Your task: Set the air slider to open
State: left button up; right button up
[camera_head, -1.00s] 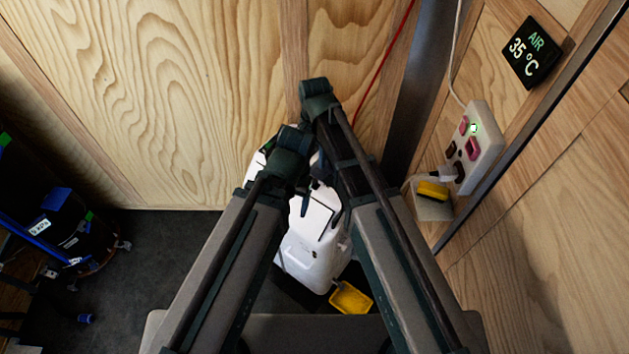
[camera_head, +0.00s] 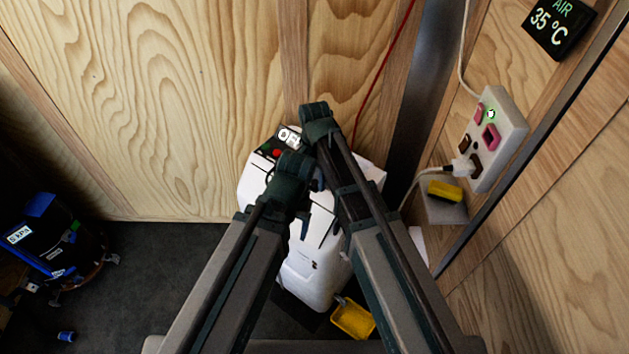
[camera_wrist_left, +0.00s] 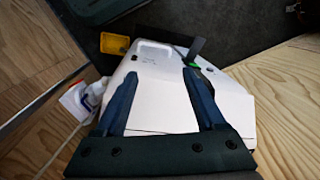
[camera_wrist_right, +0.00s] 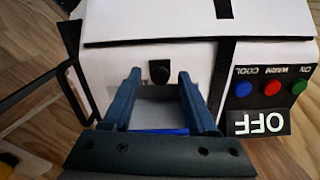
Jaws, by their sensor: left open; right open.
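The white machine (camera_head: 312,270) stands on the floor against the wooden wall, partly hidden by my arms. I cannot tell whether this knob is the air slider. My right gripper (camera_wrist_right: 157,80) is open and empty, its fingertips either side of the knob in the picture; contact is not clear. My left gripper (camera_wrist_left: 158,75) is open and empty over the machine's white casing (camera_wrist_left: 165,105). In the head view both grippers are largely hidden among the arm links.
Beside the knob are blue, red and green buttons and an OFF display (camera_wrist_right: 262,123). A yellow container (camera_head: 353,317) sits by the machine's base. A socket panel (camera_head: 488,135) and AIR 35 °C display (camera_head: 559,28) are on the right wall. A dark bin (camera_head: 55,240) stands left.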

grip_shut()
dwell(1.4)
